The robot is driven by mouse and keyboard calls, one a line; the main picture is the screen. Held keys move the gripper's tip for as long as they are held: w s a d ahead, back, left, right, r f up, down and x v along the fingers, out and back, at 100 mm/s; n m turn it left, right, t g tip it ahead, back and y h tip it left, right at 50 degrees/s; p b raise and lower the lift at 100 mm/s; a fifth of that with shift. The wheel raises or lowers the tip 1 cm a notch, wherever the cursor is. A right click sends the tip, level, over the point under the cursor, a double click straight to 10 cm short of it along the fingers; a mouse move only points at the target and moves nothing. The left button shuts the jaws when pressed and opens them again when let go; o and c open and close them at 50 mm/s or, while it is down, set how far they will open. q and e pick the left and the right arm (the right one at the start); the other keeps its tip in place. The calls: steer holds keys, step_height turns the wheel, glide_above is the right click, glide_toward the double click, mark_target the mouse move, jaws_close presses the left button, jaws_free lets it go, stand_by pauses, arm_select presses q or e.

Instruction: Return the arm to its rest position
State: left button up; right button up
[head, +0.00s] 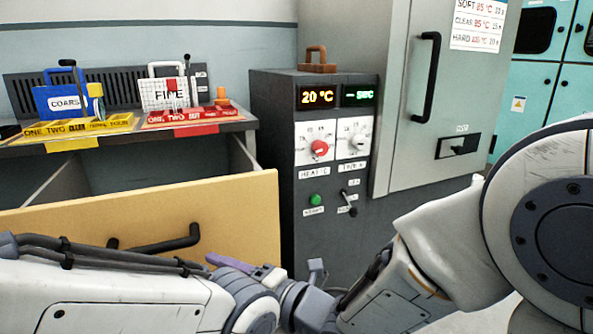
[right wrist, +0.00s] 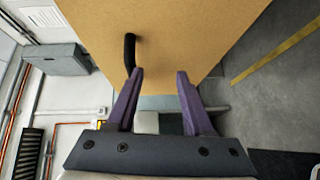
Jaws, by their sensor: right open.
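My right gripper (head: 240,264) shows partly in the head view, low in the middle, with a purple finger in front of the open drawer. Arm links hide much of it. In the right wrist view its two purple fingers (right wrist: 160,100) are spread apart with nothing between them. The tan drawer front (head: 225,200) with its black handle (head: 165,241) stands close by. The handle (right wrist: 130,52) shows just beyond the left finger in the right wrist view, outside the grip. My left gripper is not seen.
The drawer sticks out below a bench with yellow (head: 75,131) and red (head: 192,118) label trays. A grey control unit (head: 275,140) reading 20 °C stands right of it. A tall metal cabinet (head: 398,125) with a black handle is beside that. Teal lockers (head: 565,95) stand at far right.

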steer(key=w+d+f+m+h+p, duration=0.1)
steer(key=d+f+m+h+p, duration=0.1)
steer(key=d+f+m+h, duration=0.35)
steer(key=s+d+m+g+h+p, duration=0.3)
steer(key=s+d+m+g+h, duration=0.5)
steer(key=s+d+m, duration=0.7)
step_height(320, 180, up, 38)
steer(key=s+a+m+p, duration=0.1)
steer(key=s+m+p, duration=0.1)
steer(key=p, duration=3.5)
steer(key=shift+s+a, duration=0.25)
steer(key=shift+s, duration=0.15)
